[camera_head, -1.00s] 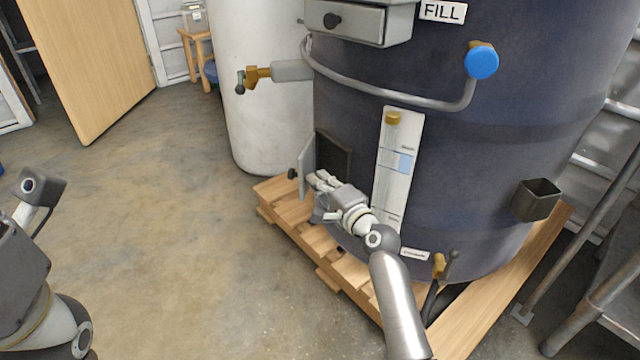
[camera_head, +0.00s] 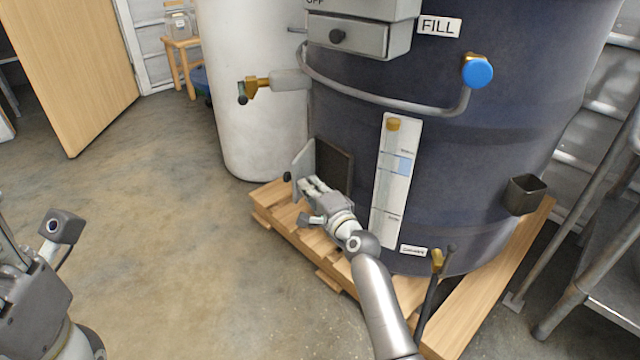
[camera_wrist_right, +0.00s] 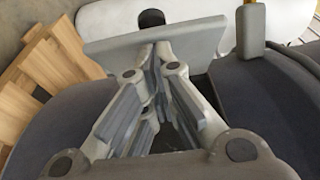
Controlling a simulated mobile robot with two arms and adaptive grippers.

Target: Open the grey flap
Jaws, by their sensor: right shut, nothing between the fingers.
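The grey flap (camera_head: 303,160) stands swung out from a dark square opening (camera_head: 334,165) low on the dark blue tank. Its black knob (camera_head: 287,177) is on the outer face. My right gripper (camera_head: 306,184) is shut and empty, in front of the opening on the flap's inner side. In the right wrist view the flap (camera_wrist_right: 120,45) lies across the fingertips (camera_wrist_right: 160,50), with the knob (camera_wrist_right: 152,18) beyond it. The fingertips look to be at or against its inner face. My left gripper (camera_head: 15,265) is at the left edge, partly cut off.
The tank (camera_head: 480,150) stands on a wooden pallet (camera_head: 268,210). A white gauge panel (camera_head: 397,180) and a small valve (camera_head: 438,260) are to the right of my right gripper. A white cylinder (camera_head: 250,120) stands behind. The floor to the left is clear.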

